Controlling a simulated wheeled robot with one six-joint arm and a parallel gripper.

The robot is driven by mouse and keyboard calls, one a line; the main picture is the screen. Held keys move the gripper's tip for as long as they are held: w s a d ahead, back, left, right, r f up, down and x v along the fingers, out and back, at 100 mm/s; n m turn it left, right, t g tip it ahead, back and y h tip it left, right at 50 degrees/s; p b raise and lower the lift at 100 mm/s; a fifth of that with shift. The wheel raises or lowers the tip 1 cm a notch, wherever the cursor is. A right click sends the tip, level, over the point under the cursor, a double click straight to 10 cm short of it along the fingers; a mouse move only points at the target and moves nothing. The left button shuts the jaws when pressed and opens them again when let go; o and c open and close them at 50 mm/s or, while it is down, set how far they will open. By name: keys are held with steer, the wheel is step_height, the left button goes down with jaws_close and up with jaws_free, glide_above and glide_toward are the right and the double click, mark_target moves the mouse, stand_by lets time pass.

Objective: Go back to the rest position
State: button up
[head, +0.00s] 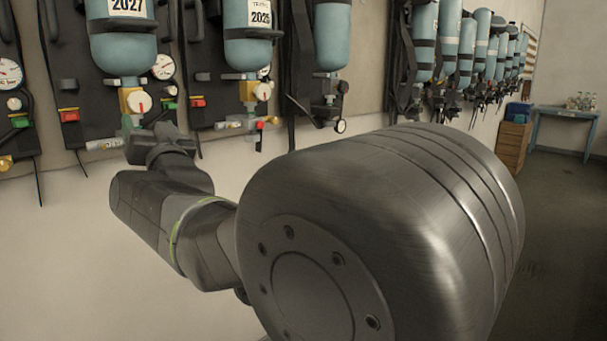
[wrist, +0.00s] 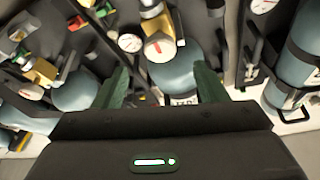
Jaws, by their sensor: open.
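My gripper (head: 146,132) is at the end of my arm in the left half of the head view, in front of the breathing set labelled 2027 (head: 124,45). In the wrist view my gripper (wrist: 161,82) has its two green fingers spread wide apart, with nothing held between them. Behind the fingers a blue cylinder (wrist: 172,75) and its valve with a white, red-marked knob (wrist: 158,45) show. I cannot tell how far the fingertips are from them. My arm hides part of the wall below the sets.
A set labelled 2025 (head: 248,40) hangs beside it, and a further blue cylinder (head: 331,38) hangs to its right. More sets line the wall at the right. A blue table (head: 565,112) and a wooden crate (head: 513,146) stand far back. The floor at right is clear.

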mark_target(140, 106)
steer(key=p+x, duration=0.1)
steer(key=x, duration=0.9)
steer(key=shift+w, duration=0.15)
steer(key=shift+w+a, duration=0.1)
steer(key=shift+n, duration=0.4)
